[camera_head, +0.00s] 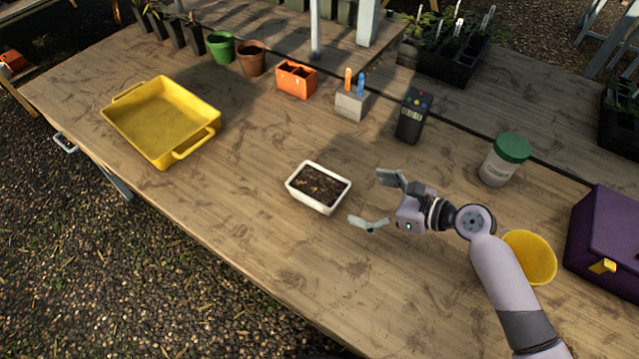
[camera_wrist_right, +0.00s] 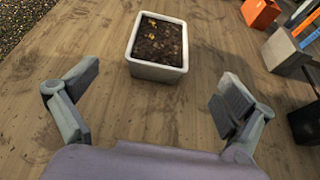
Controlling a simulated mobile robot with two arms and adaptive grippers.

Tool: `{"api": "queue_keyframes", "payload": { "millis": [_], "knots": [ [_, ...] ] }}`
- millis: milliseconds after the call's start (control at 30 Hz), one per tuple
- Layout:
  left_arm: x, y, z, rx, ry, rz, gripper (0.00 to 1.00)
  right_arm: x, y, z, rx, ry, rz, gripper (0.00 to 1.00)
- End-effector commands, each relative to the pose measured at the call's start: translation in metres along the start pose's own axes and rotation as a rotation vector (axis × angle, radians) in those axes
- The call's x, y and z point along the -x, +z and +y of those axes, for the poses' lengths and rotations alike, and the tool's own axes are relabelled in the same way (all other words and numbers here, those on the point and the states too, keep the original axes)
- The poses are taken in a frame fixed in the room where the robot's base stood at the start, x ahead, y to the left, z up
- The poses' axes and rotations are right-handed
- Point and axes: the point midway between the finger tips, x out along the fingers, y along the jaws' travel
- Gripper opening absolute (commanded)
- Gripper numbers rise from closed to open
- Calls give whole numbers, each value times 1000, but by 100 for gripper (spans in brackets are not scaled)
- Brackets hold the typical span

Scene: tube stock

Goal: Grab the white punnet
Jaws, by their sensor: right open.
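The white punnet (camera_head: 318,203) is a small rectangular tub filled with dark soil. It stands upright near the middle of the wooden table. In the right wrist view the punnet (camera_wrist_right: 157,71) is at the top centre, just beyond the fingertips. My right gripper (camera_head: 372,200) is open and empty, to the right of the punnet and apart from it. Its two spread fingers also show in the wrist view (camera_wrist_right: 157,92), with bare wood between them. My left gripper is not in view.
A yellow tray (camera_head: 196,147) lies at the left. An orange holder (camera_head: 296,79), a grey block (camera_head: 350,105), a black handset (camera_head: 411,118) and a green-lidded jar (camera_head: 503,161) stand behind. A yellow bowl (camera_head: 530,257) and purple box (camera_head: 606,236) are at right. Wood around the punnet is clear.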

Motion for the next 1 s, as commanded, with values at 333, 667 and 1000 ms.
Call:
{"api": "queue_keyframes", "payload": {
  "millis": [333,667,1000],
  "knots": [
    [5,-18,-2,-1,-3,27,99,-66,1,0,-1,0,-1,98],
    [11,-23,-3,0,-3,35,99,-96,5,1,0,0,-2,98],
    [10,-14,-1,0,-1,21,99,-125,3,1,1,-2,1,98]
  ]
}}
